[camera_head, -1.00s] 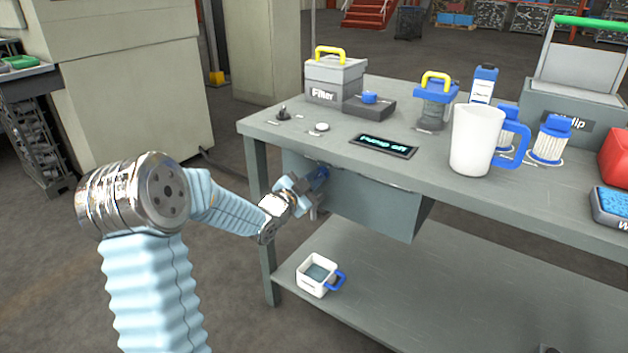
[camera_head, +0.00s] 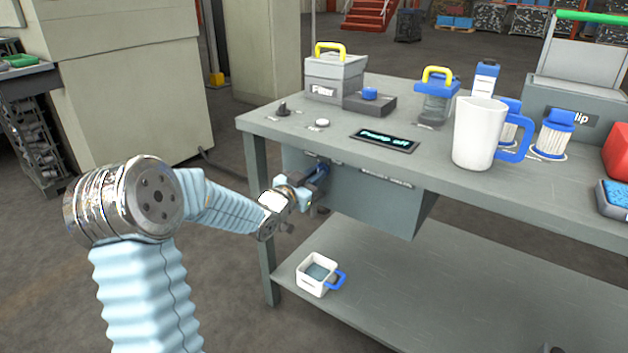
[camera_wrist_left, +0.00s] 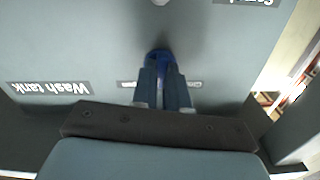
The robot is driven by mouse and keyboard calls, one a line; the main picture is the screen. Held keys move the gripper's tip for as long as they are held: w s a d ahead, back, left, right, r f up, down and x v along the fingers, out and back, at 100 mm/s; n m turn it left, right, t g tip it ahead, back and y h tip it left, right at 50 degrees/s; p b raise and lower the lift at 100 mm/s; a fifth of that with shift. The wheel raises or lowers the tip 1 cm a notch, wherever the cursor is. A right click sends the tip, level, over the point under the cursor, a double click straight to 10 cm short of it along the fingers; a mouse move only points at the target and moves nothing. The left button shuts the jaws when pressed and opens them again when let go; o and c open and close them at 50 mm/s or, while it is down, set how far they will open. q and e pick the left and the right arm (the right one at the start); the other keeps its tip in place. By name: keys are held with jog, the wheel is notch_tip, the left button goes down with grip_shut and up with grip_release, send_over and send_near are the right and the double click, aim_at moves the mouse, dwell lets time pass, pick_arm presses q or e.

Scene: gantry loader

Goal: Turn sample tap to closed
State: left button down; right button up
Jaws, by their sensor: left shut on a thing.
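The blue sample tap (camera_head: 323,168) is on the front face of the grey tank (camera_head: 375,203) under the tabletop. It also shows in the left wrist view (camera_wrist_left: 160,54), at the fingertips. My left gripper (camera_head: 316,178) is shut on the tap, and its fingers (camera_wrist_left: 163,80) point straight at the tank face. The fingers hide much of the tap, so I cannot tell its exact angle. A small label beside the tap is partly covered and unreadable. My right gripper is in neither view.
A white cup with a blue handle (camera_head: 317,275) stands on the lower shelf (camera_head: 420,300), below the tap. The tabletop above holds a filter box (camera_head: 333,80), a "Pump off" display (camera_head: 385,140) and a white jug (camera_head: 477,135). Open floor lies left of the bench.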

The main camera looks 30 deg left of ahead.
pick_arm(q)
jog(key=n, duration=0.4)
jog(key=shift+n, duration=0.3)
jog(key=n, duration=0.4)
jog(key=shift+n, duration=0.4)
jog(key=c, duration=1.1)
grip_release()
jog(key=shift+c, duration=0.2)
jog(key=s+a, duration=0.1)
jog(key=s, duration=1.2)
jog(key=shift+s+p, duration=0.4)
